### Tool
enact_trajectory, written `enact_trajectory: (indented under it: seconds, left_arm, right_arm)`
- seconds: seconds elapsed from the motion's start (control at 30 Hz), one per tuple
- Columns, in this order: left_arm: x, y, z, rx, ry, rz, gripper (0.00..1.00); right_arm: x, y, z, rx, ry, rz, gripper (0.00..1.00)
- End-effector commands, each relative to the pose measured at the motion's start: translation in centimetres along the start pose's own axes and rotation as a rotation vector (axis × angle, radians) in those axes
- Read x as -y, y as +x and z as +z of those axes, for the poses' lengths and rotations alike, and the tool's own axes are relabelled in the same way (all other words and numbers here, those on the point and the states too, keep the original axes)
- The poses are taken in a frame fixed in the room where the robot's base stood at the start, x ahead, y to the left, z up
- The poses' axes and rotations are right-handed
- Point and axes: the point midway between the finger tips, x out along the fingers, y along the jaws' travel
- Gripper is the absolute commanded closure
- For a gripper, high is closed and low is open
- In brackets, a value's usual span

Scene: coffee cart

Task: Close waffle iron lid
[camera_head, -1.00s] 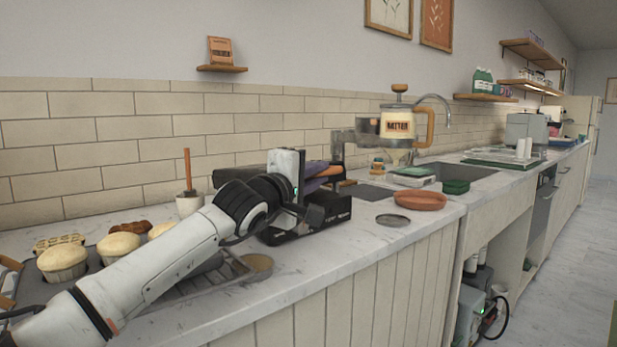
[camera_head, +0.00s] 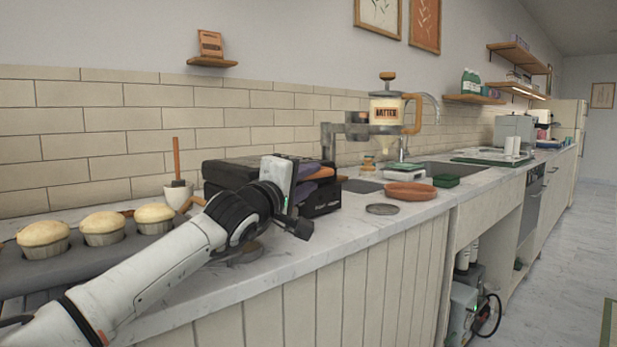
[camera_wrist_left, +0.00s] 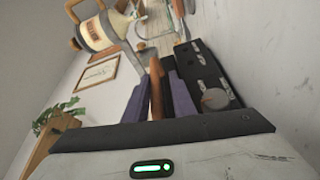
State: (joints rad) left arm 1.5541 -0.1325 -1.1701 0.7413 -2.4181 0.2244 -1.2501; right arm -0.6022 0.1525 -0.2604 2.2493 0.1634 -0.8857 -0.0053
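The black waffle iron (camera_head: 228,172) stands on the counter behind my left forearm. Its lid looks low and nearly level, but my gripper hides the gap between lid and base. The front of the base (camera_head: 322,199) shows right of my gripper, and dark parts of it show in the left wrist view (camera_wrist_left: 208,75). My left gripper (camera_head: 312,175) is at the iron's right front. In the left wrist view its two purple-dark fingers stand close on either side of a brown wooden handle (camera_wrist_left: 157,92). My right gripper is not in view.
A batter dispenser (camera_head: 386,110) stands beyond the iron. A terracotta dish (camera_head: 410,191) and a grey disc (camera_head: 382,209) lie to its right. Muffins (camera_head: 103,228) sit on a tray at left, near a white pot (camera_head: 178,194) with a wooden-handled tool. The front counter edge is clear.

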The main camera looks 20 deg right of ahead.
Motion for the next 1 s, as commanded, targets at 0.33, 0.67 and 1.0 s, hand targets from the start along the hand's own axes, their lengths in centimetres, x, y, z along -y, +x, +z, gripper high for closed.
enact_trajectory:
  seconds: [0.33,0.67,1.0]
  left_arm:
    - [-0.4,0.0,0.0,0.001,-0.002,0.005,0.69]
    - [-5.9,0.3,-1.1,0.0,0.001,0.007,0.69]
    - [-10.2,0.6,-1.7,0.005,-0.001,0.009,0.69]
  right_arm:
    - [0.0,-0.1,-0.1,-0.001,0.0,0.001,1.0]
    - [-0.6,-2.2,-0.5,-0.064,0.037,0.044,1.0]
    - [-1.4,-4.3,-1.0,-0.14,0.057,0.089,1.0]
